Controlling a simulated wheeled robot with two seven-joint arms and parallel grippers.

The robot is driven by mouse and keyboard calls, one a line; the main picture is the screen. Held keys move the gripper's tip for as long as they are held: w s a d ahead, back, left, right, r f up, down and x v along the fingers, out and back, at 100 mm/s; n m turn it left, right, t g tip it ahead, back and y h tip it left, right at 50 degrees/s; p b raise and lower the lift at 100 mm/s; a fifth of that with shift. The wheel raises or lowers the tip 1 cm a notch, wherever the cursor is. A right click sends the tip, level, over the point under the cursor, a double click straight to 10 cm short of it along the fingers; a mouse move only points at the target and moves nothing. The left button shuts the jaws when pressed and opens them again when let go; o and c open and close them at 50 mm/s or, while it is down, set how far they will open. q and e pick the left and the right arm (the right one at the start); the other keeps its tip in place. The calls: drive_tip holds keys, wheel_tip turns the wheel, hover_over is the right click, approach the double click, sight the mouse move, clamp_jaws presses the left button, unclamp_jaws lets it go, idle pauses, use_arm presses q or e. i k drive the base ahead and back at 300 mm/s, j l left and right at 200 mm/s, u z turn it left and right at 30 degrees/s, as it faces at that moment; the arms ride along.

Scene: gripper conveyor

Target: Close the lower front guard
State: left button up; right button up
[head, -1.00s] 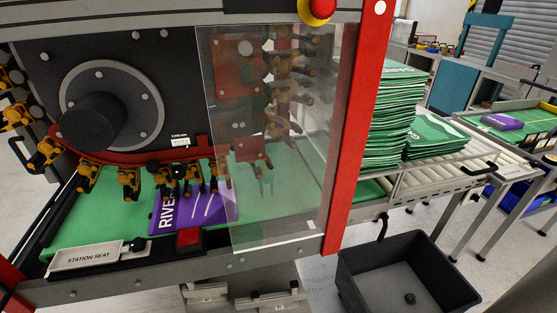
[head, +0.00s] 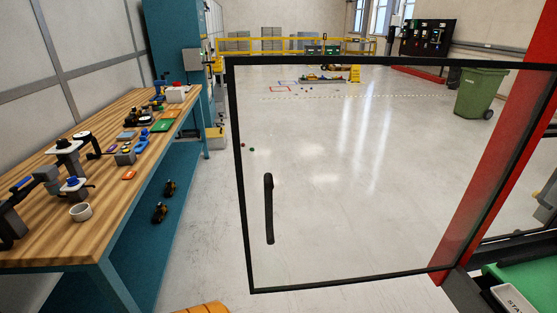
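A clear guard panel with a thin black frame (head: 241,180) stands swung open across the middle of the head view, its right side at the machine's red post (head: 497,160). I take it to be the lower front guard. Its black upright bar handle (head: 268,208) is near the free left edge, with nothing touching it. Neither of my grippers is in view.
A wooden-topped workbench (head: 110,150) with tools and small parts runs along the left. A green wheeled bin (head: 483,93) and a yellow railing (head: 300,45) stand farther back.

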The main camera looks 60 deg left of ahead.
sight(230, 62)
drive_tip(key=j+u, duration=0.2)
drive_tip(key=u, duration=0.25)
drive_tip(key=j+u, duration=0.2)
drive_tip(key=u, duration=0.2)
drive_tip(key=i+j+u, duration=0.1)
drive_tip(key=u, duration=0.35)
drive_tip(key=i+j+u, duration=0.1)
drive_tip(key=u, duration=0.35)
drive_tip(key=i+j, duration=0.35)
drive_tip(key=i+j+z, duration=0.1)
drive_tip(key=z, duration=0.3)
drive_tip(key=j+z, duration=0.15)
drive_tip(key=z, duration=0.25)
drive_tip(key=i+j+z, duration=0.1)
drive_tip(key=z, duration=0.3)
drive_tip(key=j+z, duration=0.7)
drive_tip(key=z, duration=0.15)
drive_tip(key=j+z, duration=0.3)
drive_tip(key=z, duration=0.2)
drive_tip(key=j+z, duration=0.3)
drive_tip(key=z, duration=0.15)
